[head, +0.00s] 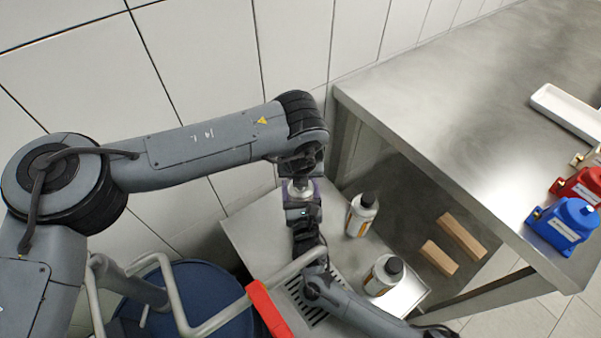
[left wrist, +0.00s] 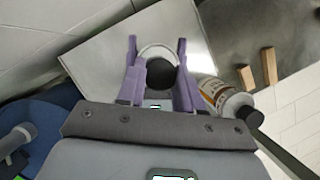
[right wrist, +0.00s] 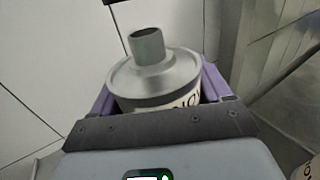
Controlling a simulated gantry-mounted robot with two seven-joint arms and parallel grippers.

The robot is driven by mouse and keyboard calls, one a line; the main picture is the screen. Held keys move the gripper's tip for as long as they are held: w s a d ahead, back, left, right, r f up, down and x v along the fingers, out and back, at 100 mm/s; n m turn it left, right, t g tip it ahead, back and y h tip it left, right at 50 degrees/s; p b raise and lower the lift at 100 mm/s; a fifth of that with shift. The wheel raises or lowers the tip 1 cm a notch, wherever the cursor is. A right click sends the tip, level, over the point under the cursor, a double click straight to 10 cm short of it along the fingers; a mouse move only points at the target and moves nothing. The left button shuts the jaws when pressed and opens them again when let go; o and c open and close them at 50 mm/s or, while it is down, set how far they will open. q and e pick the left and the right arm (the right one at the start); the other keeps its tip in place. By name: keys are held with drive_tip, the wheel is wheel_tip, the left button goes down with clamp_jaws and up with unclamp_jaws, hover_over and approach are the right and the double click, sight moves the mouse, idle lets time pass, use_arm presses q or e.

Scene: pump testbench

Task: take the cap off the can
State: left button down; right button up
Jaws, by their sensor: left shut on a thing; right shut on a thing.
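The can (right wrist: 155,85) in the right wrist view has a silver shoulder and a bare grey neck; no black cap shows on that neck. My right gripper (right wrist: 155,100) is shut around the can's body, holding it roughly upright. In the left wrist view a round black cap (left wrist: 160,74) sits between the purple fingers of my left gripper (left wrist: 157,60), which is shut on it. The pale can rim (left wrist: 157,49) shows behind the cap. In the head view my left gripper (head: 301,187) is right above my right gripper (head: 302,212); the gap between cap and neck is hard to judge.
Two other black-capped cans, one at the back (head: 361,215) and one in front (head: 383,276), stand on the low metal table (head: 250,228). Two wooden blocks (head: 450,246) lie to the right. A higher steel bench (head: 450,110) carries blue (head: 563,224) and red (head: 580,187) pumps and a white tray (head: 568,110).

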use_arm(q)
drive_tip(key=shift+r, duration=1.7)
use_arm(e)
drive_tip(key=o, duration=1.4)
drive_tip(key=shift+o, duration=0.2)
drive_tip(key=shift+s, duration=0.1)
